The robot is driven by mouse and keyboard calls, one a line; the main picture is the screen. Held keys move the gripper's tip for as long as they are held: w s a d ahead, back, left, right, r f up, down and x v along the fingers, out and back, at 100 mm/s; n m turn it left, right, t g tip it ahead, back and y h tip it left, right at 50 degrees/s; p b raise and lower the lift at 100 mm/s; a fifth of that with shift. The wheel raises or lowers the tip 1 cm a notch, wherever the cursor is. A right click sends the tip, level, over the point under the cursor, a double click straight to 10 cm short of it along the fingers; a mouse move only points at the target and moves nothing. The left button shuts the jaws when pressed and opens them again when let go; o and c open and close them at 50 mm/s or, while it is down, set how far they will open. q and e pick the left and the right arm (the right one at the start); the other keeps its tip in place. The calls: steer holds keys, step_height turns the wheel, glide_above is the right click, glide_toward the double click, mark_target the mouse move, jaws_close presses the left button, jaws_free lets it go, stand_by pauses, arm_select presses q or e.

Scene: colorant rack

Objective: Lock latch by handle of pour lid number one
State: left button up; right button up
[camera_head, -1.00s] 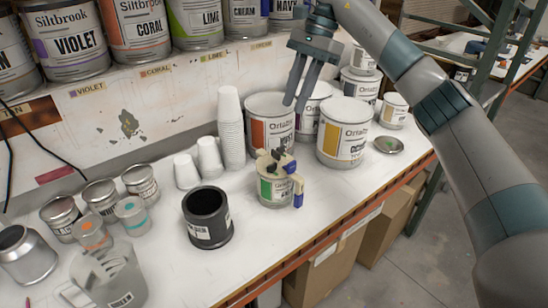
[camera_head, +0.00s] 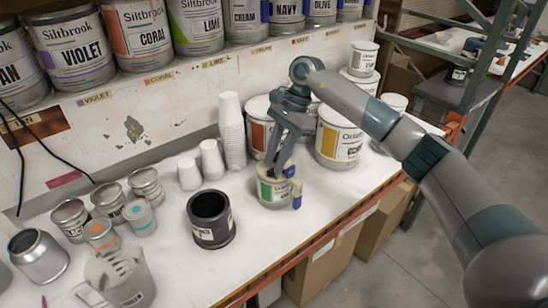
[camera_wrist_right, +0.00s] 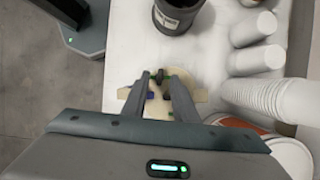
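The pour lid (camera_head: 287,171) is beige and sits on a small can with a green label (camera_head: 273,191), near the table's front edge. A blue-tipped handle (camera_head: 297,195) hangs at its right side. My right gripper (camera_head: 279,163) points down from above, its fingertips at the dark latch part on top of the lid. In the right wrist view the fingers (camera_wrist_right: 160,85) stand apart on either side of a small dark piece, with the beige lid (camera_wrist_right: 125,93) below. Contact cannot be told. My left gripper is not in view.
A black open container (camera_head: 210,217) stands left of the can. Stacked white cups (camera_head: 231,130) and large paint cans (camera_head: 340,138) stand behind. Small tins and a clear jug (camera_head: 120,277) are at the left. The table's front edge is close on the right.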

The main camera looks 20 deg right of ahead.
steer(key=shift+x, duration=0.85)
jaws_close()
